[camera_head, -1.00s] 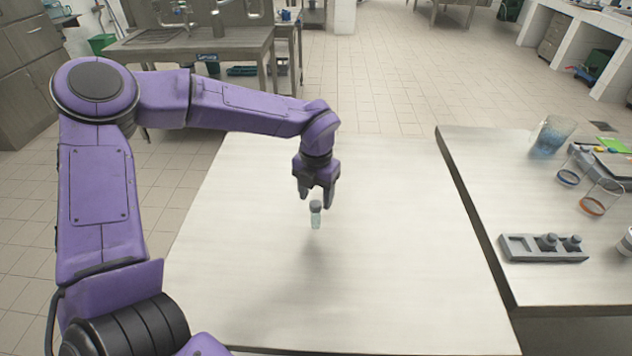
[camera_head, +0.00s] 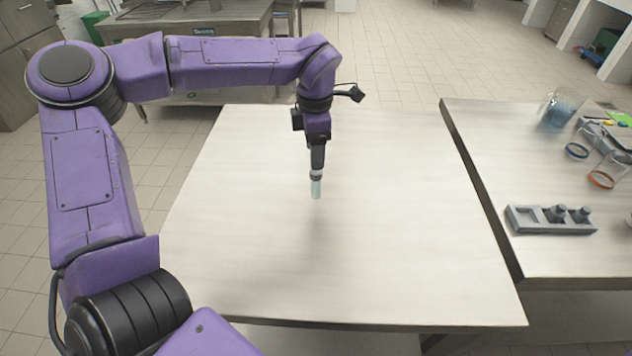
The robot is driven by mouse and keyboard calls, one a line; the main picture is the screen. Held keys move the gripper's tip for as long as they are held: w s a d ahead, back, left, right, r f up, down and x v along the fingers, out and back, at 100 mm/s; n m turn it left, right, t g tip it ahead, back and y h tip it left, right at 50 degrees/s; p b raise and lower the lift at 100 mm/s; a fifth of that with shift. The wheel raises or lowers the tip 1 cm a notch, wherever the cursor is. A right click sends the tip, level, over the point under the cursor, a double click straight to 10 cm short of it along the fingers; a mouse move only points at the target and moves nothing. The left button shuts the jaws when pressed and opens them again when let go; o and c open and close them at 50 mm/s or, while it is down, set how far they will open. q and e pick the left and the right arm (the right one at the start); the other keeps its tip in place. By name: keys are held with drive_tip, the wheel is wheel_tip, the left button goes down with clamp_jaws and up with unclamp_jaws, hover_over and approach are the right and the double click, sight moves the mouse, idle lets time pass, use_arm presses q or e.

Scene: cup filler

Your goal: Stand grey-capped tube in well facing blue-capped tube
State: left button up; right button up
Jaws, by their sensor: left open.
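A small tube (camera_head: 316,189) with a pale clear body and a grey cap stands upright on the near pale table. My left gripper (camera_head: 317,168) points down right above it, its fingertips at the cap. The jaws are open, seen edge-on, and I cannot tell whether they straddle the cap. A grey rack (camera_head: 549,228) sits on the right-hand table. Its left well looks empty, and two dark grey capped pieces stand in its middle and right parts. I can make out no blue cap. My right gripper is not in view.
The near table (camera_head: 400,270) is otherwise bare. A gap separates it from the right-hand table (camera_head: 560,260). There, a beaker with blue contents (camera_head: 558,110) and glassware with a blue ring and an orange ring (camera_head: 600,179) stand behind the rack.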

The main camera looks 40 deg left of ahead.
sight(318, 172)
use_arm(q)
drive_tip(key=f, duration=0.5)
drive_tip(key=f+p, duration=0.1)
drive_tip(key=f, duration=0.1)
drive_tip(key=shift+s+d+f, duration=0.1)
drive_tip(key=shift+d+f, duration=0.3)
drive_tip(key=shift+f, duration=0.25)
clamp_jaws()
drive_tip(key=shift+r, duration=0.15)
drive_tip(key=shift+r, duration=0.25)
wheel_tip(318, 172, up, 3)
drive_tip(key=shift+s+d+r+b, duration=0.1)
drive_tip(key=shift+s+d+b, duration=0.05)
drive_tip(key=shift+b, duration=0.4)
drive_tip(key=s+d+r+b, duration=0.2)
drive_tip(key=s+d+r, duration=0.5)
drive_tip(key=s+r, duration=0.2)
drive_tip(key=s, duration=0.2)
drive_tip(key=shift+s+b, duration=0.3)
drive_tip(key=shift+b, duration=0.1)
